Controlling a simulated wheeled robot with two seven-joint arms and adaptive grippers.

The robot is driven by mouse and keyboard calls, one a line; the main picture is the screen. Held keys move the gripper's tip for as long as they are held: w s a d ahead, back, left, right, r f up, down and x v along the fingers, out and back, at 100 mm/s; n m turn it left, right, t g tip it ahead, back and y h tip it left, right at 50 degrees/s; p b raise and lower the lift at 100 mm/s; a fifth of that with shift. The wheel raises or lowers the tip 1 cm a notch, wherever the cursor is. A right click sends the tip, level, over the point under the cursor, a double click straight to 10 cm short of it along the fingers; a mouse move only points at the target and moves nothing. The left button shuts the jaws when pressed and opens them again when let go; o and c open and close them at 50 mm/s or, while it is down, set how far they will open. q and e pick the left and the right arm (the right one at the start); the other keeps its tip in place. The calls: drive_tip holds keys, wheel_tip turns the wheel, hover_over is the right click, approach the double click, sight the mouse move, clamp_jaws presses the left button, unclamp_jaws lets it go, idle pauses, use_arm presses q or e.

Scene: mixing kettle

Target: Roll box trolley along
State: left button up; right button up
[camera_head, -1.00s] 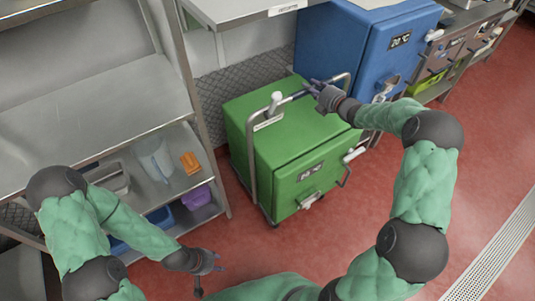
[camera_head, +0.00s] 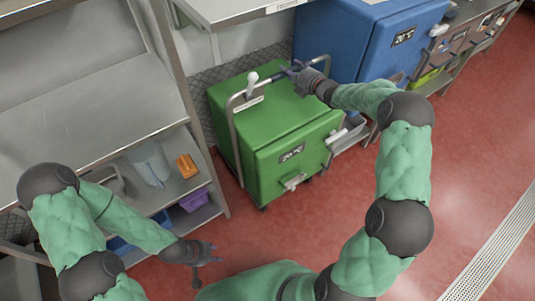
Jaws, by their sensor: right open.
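The green box trolley (camera_head: 283,158) stands on the red floor in the middle of the head view, its lid and labelled front showing. A metal tube handle (camera_head: 231,125) rises around it, with a white-topped lever on its bar. My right gripper (camera_head: 297,72) is at the right part of the handle bar, with its jaws open. I cannot tell whether the fingers touch the bar. My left gripper (camera_head: 212,254) is open and empty, low over the floor in front of the trolley and apart from it.
A steel shelf rack (camera_head: 85,100) with tubs stands left of the trolley, close to it. A blue insulated box (camera_head: 350,40) stands behind right, beside a counter. A steel table (camera_head: 225,12) edge overhangs behind. Red floor (camera_head: 470,150) is clear at right, with a drain grate (camera_head: 495,255).

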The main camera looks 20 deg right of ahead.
drive_tip(key=v, duration=0.7)
drive_tip(key=shift+d+r, duration=0.1)
idle(0.5)
